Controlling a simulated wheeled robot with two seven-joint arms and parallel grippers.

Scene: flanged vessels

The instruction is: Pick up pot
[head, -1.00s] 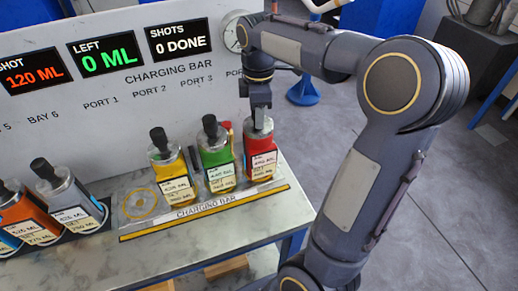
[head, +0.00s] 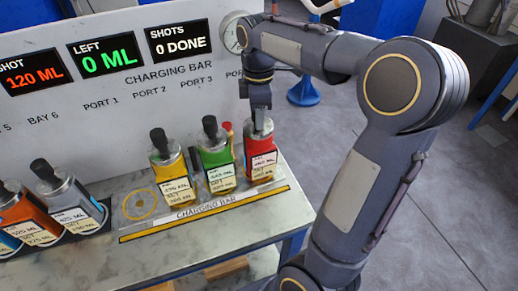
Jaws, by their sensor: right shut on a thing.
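A red flanged vessel (head: 262,143) with a white label stands upright at the right end of the charging bar (head: 205,208). My right gripper (head: 261,117) points down onto its grey top and is shut on it; the fingers hide most of the knob. A green vessel (head: 217,157) and a yellow vessel (head: 168,169), both with black knobs, stand upright to its left on the bar. I cannot tell whether the red vessel's base touches the bar. My left gripper is not in view.
A white panel (head: 110,95) with lit displays and a round gauge rises behind the bar. An empty ringed port (head: 140,204) lies left of the yellow vessel. The table's right edge is near the red vessel.

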